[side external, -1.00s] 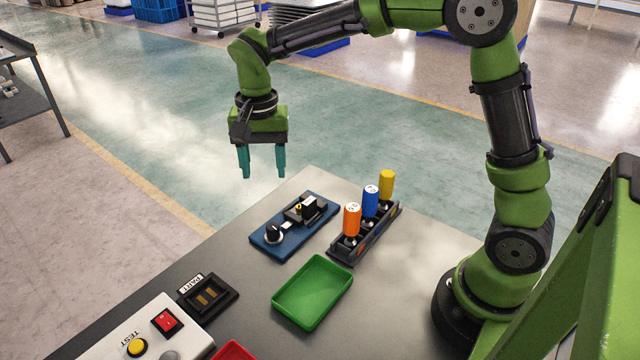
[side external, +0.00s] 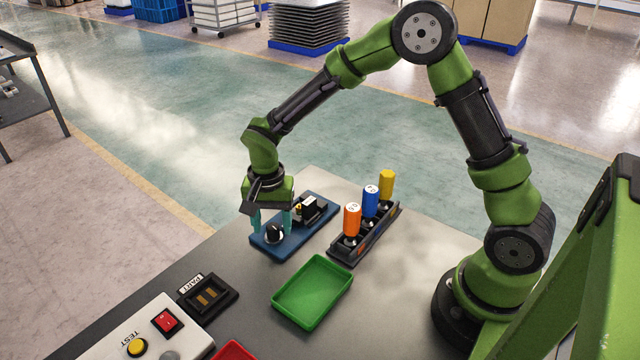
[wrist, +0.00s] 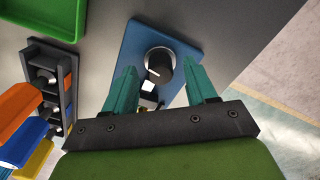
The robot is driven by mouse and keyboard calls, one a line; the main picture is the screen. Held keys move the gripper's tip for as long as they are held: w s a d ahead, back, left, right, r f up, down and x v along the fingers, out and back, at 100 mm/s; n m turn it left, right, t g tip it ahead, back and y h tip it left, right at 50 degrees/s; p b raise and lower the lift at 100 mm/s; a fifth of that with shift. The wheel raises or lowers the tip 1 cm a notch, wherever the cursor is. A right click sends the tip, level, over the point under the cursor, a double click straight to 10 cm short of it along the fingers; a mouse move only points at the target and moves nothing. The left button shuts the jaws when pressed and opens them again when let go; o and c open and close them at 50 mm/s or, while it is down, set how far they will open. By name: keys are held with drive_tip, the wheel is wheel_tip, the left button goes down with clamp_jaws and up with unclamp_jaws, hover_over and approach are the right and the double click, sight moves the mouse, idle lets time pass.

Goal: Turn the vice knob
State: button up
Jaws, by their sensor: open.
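The vice (side external: 308,208) sits on a blue base plate (side external: 326,222) on the table. Its round black knob (side external: 275,233) with a silver rim is at the near end of the plate. The knob also shows in the wrist view (wrist: 160,66), with a white pointer line. My gripper (side external: 272,228) is open and low over the plate, with its teal fingers apart on either side of the knob. In the wrist view the fingertips (wrist: 161,72) flank the knob with gaps, and nothing is held. Contact with the plate cannot be told. The vice is partly hidden by my gripper in the wrist view.
A black rack (side external: 345,255) holds orange, blue and yellow handled tools just right of the plate. A green tray (side external: 312,318) lies nearer. A black part holder (side external: 225,306) and a white test box (side external: 110,350) are at the front left.

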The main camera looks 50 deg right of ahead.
drive_tip(key=shift+f, duration=0.8)
drive_tip(key=shift+c, duration=0.4)
clamp_jaws()
